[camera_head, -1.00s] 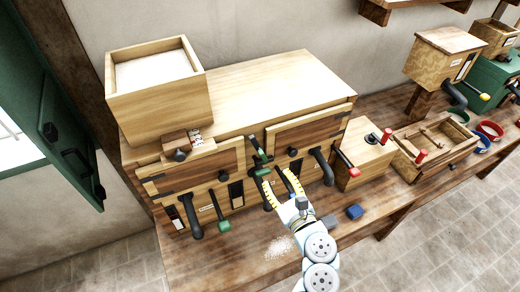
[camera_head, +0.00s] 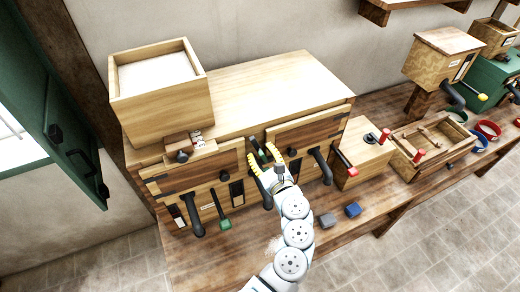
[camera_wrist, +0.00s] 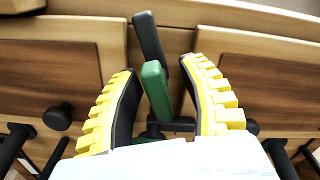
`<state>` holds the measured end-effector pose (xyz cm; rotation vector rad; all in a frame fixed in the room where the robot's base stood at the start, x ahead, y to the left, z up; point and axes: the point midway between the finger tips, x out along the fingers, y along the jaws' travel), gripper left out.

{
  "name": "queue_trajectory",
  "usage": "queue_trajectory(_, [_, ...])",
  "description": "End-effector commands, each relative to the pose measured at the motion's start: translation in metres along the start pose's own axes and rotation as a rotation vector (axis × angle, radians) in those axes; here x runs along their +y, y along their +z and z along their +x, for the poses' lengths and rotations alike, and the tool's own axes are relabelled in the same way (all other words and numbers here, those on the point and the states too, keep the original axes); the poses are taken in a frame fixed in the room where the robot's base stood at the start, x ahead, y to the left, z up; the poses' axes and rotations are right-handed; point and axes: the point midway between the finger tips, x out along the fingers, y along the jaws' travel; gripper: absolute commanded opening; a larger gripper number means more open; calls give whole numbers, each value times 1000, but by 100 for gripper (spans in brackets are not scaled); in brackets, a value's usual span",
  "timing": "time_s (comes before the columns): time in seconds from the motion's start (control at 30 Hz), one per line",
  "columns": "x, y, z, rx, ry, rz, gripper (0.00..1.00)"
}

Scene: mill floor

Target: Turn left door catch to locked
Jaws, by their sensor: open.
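The catches sit on the post between the left door (camera_head: 200,172) and the right door (camera_head: 306,134) of the wooden cabinet. In the wrist view a green catch handle (camera_wrist: 156,92) stands nearly upright, leaning slightly left, with a dark bar (camera_wrist: 149,40) above it and a dark crosspiece below. I cannot tell which position counts as locked. My gripper (camera_head: 264,157) is open at the post. Its yellow-padded fingers stand on either side of the green handle in the wrist view (camera_wrist: 160,70), with visible gaps. My gripper partly hides the catches in the head view.
A green-ended lever (camera_head: 219,210) hangs below the left door, and a red-ended lever (camera_head: 344,164) is at the right. An open wooden hopper (camera_head: 160,100) stands on the cabinet.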

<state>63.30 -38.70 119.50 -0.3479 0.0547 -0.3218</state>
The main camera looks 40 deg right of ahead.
Motion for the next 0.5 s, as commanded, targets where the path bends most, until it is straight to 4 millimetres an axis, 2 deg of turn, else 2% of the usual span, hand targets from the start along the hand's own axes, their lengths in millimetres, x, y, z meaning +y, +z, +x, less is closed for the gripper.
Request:
queue_trajectory(0.2, [1,-1,9,2,1,2,42])
queue_trajectory(0.5, [1,-1,10,2,0,2,42])
